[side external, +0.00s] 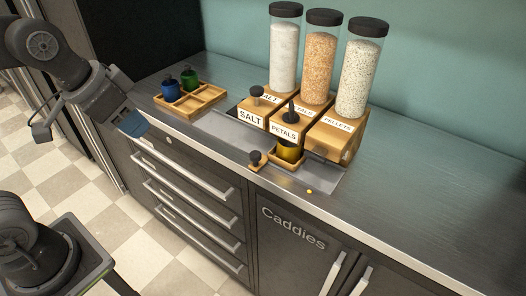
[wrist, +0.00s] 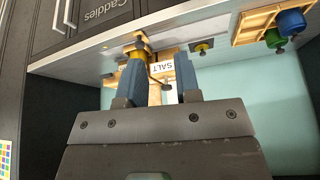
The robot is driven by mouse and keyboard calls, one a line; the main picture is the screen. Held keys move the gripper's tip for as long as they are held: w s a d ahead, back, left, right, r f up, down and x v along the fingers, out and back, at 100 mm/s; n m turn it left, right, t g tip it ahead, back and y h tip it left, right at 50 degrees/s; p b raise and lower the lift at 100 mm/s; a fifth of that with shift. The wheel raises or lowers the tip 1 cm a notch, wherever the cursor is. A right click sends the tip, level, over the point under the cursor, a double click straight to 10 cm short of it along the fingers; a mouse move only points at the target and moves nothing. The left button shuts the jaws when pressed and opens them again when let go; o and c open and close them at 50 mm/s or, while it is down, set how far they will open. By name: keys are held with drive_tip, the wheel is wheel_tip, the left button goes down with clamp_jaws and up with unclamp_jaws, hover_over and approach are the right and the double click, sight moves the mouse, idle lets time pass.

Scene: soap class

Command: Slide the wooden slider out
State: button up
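A small wooden slider with a dark round knob (side external: 255,157) sticks out low at the front of the dispenser marked PETALS (side external: 284,131). A yellow cup (side external: 289,152) stands right behind it, in a wooden holder under that dispenser. My gripper (side external: 133,122) is at the left, beyond the counter's front edge, well apart from the slider and touching nothing. In the wrist view its two blue fingers (wrist: 160,88) are apart with nothing held between them. The SALT block (wrist: 168,69) shows beyond them, and the left finger partly hides the yellow cup.
Other dispensers, SALT (side external: 251,117) and PELLETS (side external: 337,125), stand beside PETALS. A wooden caddy (side external: 205,101) with a blue and a green jar sits at the back left. The counter's right side is clear. Drawers with handles (side external: 190,205) lie below the front edge.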

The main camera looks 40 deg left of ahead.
drive_tip(key=o, duration=0.4)
drive_tip(key=w+d+m, duration=0.1)
drive_tip(key=w, duration=0.2)
drive_tip(key=w+d+m+g+h, duration=0.1)
drive_tip(key=w+d, duration=0.1)
drive_tip(key=w, duration=0.1)
drive_tip(key=w+d+m, duration=0.1)
drive_tip(key=w+m, duration=0.1)
drive_tip(key=w, duration=0.1)
drive_tip(key=shift+w+d+f, duration=0.15)
drive_tip(key=shift+w+f, duration=0.05)
drive_tip(key=m+g+h, duration=0.1)
drive_tip(key=m, duration=0.2)
approach(255, 153)
drive_tip(key=x, duration=0.9)
drive_tip(key=shift+f, duration=0.1)
clamp_jaws()
